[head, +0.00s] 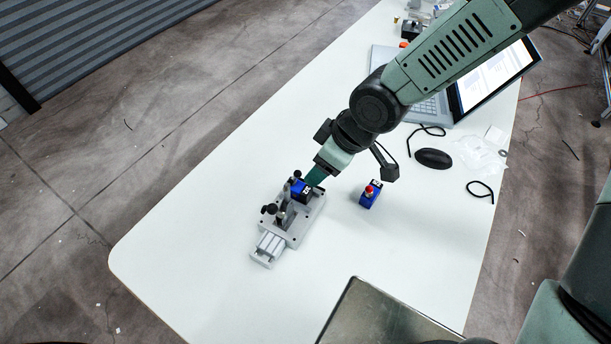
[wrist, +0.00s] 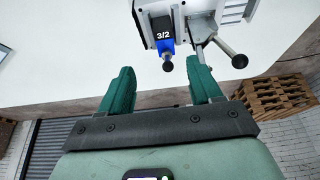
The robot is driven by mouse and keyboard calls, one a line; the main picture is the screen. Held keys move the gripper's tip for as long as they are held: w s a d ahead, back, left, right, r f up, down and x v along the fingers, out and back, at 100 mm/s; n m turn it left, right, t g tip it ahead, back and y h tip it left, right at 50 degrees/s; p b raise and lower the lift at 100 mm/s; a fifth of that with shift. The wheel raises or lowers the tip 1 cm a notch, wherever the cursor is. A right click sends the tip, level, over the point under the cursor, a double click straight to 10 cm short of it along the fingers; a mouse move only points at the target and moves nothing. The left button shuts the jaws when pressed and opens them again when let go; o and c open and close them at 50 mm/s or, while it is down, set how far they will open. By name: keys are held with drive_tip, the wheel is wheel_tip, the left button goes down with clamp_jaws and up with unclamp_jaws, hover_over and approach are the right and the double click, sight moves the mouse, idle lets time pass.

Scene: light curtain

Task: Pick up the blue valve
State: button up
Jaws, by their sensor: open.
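A blue and black valve (head: 302,190) sits in a grey clamping fixture (head: 291,221) on the white table. In the wrist view, the valve (wrist: 163,34) shows a white "3/2" marking on its black part. My gripper (head: 314,178) is just above and beside this valve, partly overlapping it in the head view. In the wrist view, my gripper (wrist: 160,70) has its two teal fingers apart with nothing held. The valve is ahead of the fingertips, roughly centred. A second blue block with a red button (head: 370,194) stands on the table to the right of the fixture.
Black-knobbed clamp levers (wrist: 222,49) project beside the valve. A laptop (head: 437,103), a black mouse (head: 433,158) and black cables lie at the upper right. A metal tray (head: 372,318) is at the front edge. The table left of the fixture is clear.

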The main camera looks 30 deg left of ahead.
hover_over(303, 188)
drive_tip(key=d, duration=0.2)
wheel_tip(303, 188, down, 5)
drive_tip(key=shift+d+x, duration=0.15)
drive_tip(key=shift+x, duration=0.85)
drive_tip(key=shift+d+x, duration=0.15)
drive_tip(key=shift+x, duration=0.9)
drive_tip(key=shift+a+f, duration=0.15)
drive_tip(key=shift+f, duration=0.4)
clamp_jaws()
drive_tip(key=shift+r, duration=0.1)
